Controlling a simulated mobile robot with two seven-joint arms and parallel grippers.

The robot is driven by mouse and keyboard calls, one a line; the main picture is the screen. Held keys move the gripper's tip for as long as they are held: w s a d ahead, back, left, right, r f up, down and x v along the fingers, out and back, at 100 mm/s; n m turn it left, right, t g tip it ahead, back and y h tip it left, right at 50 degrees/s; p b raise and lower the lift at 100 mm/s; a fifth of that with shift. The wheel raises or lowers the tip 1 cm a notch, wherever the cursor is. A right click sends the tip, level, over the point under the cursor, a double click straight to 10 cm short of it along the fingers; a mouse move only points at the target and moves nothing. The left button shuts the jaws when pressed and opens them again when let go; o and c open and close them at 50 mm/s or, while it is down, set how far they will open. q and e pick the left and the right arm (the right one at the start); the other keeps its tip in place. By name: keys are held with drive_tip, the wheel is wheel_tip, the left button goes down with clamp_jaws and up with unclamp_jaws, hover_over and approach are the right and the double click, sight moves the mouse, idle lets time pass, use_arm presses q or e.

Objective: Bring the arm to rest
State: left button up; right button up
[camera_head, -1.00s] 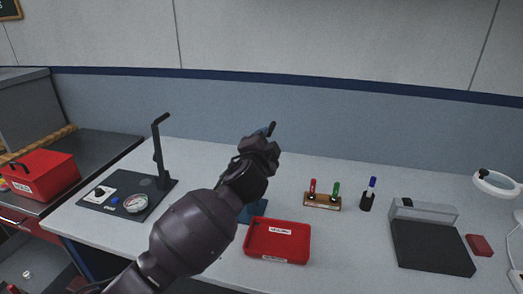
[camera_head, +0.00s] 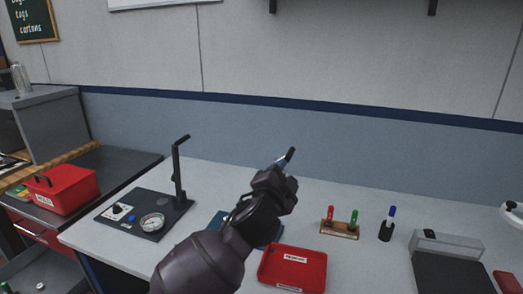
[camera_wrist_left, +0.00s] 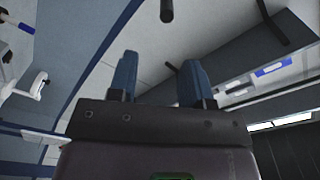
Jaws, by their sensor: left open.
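My left arm comes in from the lower middle of the head view, with the left gripper (camera_head: 286,160) raised above the white workbench (camera_head: 225,176). In the left wrist view, its two blue fingers (camera_wrist_left: 158,82) stand apart with nothing between them, so it is open and empty. That view looks towards the wall and ceiling. My right gripper does not show.
A black press stand with a gauge (camera_head: 152,222) is left of the arm. A red tray (camera_head: 292,268) lies close by on the right. A marker rack (camera_head: 340,229), a pen holder (camera_head: 386,231) and a dark device (camera_head: 447,270) stand further right. A red toolbox (camera_head: 62,190) sits far left.

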use_arm(q)
drive_tip(key=s+a+f+n+y, duration=0.1)
drive_tip(key=s+a+f+n, duration=0.25)
drive_tip(key=a+f, duration=0.35)
drive_tip(key=s+a+f+n+y, duration=0.1)
drive_tip(key=s+a+f+n, duration=0.1)
drive_tip(key=a+f+n, duration=0.45)
drive_tip(key=s+a+f+n+y, duration=0.2)
drive_tip(key=s+a+f, duration=0.15)
drive_tip(key=a, duration=0.55)
drive_tip(key=s+a+f+n+g+y, duration=0.1)
drive_tip(key=s+a+f+g+y, duration=0.1)
drive_tip(key=s+a+f, duration=0.5)
drive_tip(key=s+a+f+n+g+y, duration=0.2)
drive_tip(key=s+a+f, duration=0.5)
drive_tip(key=s+f, duration=0.5)
drive_tip(key=s+g, duration=0.1)
drive_tip(key=s, duration=0.2)
drive_tip(key=shift+s+n, duration=0.15)
drive_tip(key=shift+n, duration=0.15)
drive_tip(key=shift+f, duration=0.1)
